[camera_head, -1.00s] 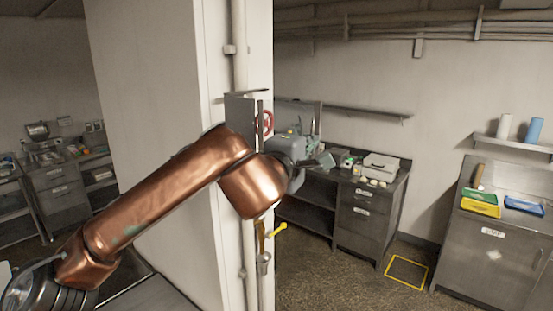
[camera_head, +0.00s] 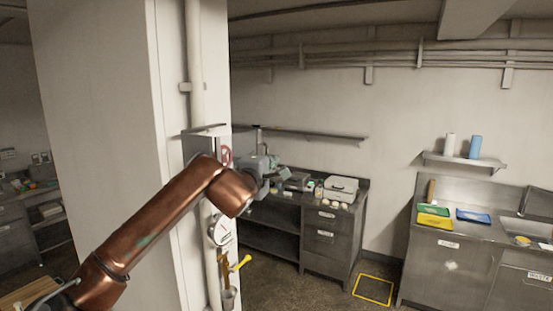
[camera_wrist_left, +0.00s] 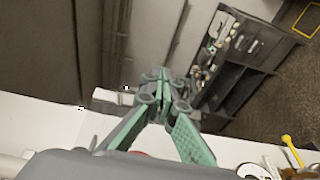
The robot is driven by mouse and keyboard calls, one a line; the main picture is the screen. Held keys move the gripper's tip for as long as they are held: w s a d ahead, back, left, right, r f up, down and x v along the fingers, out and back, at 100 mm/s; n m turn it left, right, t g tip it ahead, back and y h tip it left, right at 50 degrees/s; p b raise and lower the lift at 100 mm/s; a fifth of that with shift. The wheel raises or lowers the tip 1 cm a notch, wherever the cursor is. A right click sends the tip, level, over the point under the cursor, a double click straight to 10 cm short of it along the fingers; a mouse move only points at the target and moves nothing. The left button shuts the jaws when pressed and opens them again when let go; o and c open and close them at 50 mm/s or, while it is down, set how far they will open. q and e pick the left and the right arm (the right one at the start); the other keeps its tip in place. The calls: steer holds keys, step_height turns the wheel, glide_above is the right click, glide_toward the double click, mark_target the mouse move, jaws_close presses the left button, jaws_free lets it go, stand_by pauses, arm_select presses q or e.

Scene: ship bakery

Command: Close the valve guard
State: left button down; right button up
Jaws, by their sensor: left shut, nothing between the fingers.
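The valve guard (camera_head: 196,150) is a grey metal housing on the pipe at the white column. A red valve wheel (camera_head: 227,154) shows at its open side, so the guard stands open. My left gripper (camera_head: 275,164) is just right of the wheel, in front of the guard's right side; the overlap hides whether they touch. In the left wrist view my left gripper (camera_wrist_left: 160,76) has its green-padded fingers shut with nothing between them. A bit of red shows low behind the fingers. My copper left forearm covers the guard's lower part. My right gripper is not in view.
A gauge (camera_head: 219,230) and a yellow-handled lever (camera_head: 241,263) sit on the pipe below. Behind stand a steel counter (camera_head: 330,215) and a sink unit (camera_head: 450,262) with coloured trays. Open floor with a yellow marked square (camera_head: 373,290) lies between.

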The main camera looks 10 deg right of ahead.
arm_select(q)
steer(key=shift+w+a+p, duration=0.25)
steer(key=shift+w+p, duration=0.25)
steer(key=shift+w, duration=0.3)
steer(key=shift+w+a+p, duration=0.2)
steer(key=shift+w+p, duration=0.3)
steer(key=shift+w, duration=0.3)
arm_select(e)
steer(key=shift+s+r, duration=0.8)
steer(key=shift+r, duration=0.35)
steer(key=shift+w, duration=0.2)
